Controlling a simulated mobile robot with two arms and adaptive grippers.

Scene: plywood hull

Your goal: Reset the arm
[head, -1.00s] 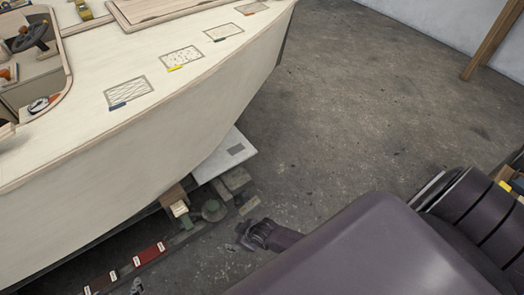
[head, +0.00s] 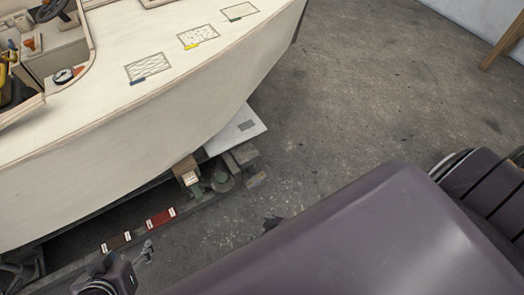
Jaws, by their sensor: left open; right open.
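My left gripper (head: 146,252) is at the lower left of the head view, below the side of the hull. It is open and empty, above the floor near the cradle beam. My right gripper (head: 271,222) shows only as a small dark tip beyond the edge of my large purple arm link. The rest of it is hidden behind that link. It is open, and I see nothing held at the visible tip.
The plywood hull (head: 120,150) fills the upper left, with patterned panels on its deck. Below it are a dark red block (head: 160,217), a brown block (head: 116,241) and a white board (head: 235,130).

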